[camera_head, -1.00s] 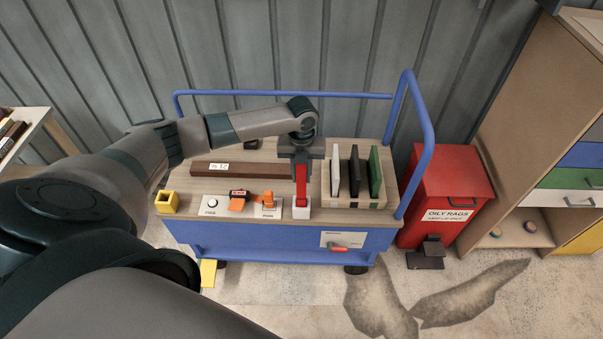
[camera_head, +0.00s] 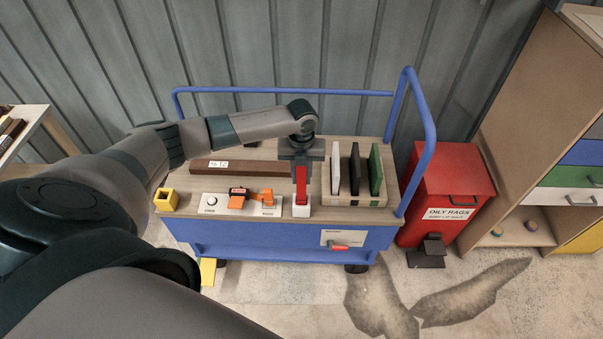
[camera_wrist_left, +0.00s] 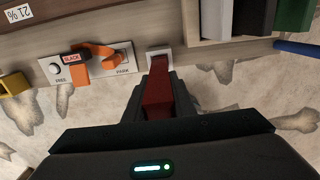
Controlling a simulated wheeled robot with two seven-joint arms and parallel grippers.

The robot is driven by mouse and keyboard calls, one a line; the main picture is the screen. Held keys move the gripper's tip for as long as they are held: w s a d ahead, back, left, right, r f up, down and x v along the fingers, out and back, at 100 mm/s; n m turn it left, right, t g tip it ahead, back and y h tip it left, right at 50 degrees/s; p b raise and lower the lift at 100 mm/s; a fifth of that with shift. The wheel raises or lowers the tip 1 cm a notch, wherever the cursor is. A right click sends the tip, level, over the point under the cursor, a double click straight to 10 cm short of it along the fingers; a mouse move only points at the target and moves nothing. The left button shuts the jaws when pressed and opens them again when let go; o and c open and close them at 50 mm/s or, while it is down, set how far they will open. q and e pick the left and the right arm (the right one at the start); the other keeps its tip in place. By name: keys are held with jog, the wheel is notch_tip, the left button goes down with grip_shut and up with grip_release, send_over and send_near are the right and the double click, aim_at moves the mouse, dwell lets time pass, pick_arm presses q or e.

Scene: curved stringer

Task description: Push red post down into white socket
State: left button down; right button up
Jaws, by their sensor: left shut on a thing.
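My left gripper (camera_head: 301,160) is shut on the red post (camera_head: 301,184) and points down at the trolley's front edge. The post is upright. Its lower end meets the top of the white socket (camera_head: 301,211); I cannot tell how deep it sits inside. In the left wrist view, the gripper (camera_wrist_left: 158,100) has a dark finger on each side of the red post (camera_wrist_left: 157,82). The white socket (camera_wrist_left: 158,51) shows just beyond the post, partly hidden by it. My right gripper is not in view.
A brown bar (camera_head: 240,168) lies behind. Blue rails edge the trolley.

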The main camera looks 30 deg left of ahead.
pick_arm(q)
jog(key=shift+f+b, duration=0.55)
jog(key=shift+f, duration=0.45)
jog(key=c, duration=1.4)
grip_release()
jog(key=shift+r, duration=0.1)
notch_tip(320, 180, up, 17)
jog(key=b, duration=0.3)
jog(key=shift+r+b, duration=0.15)
jog(key=shift+b, duration=0.25)
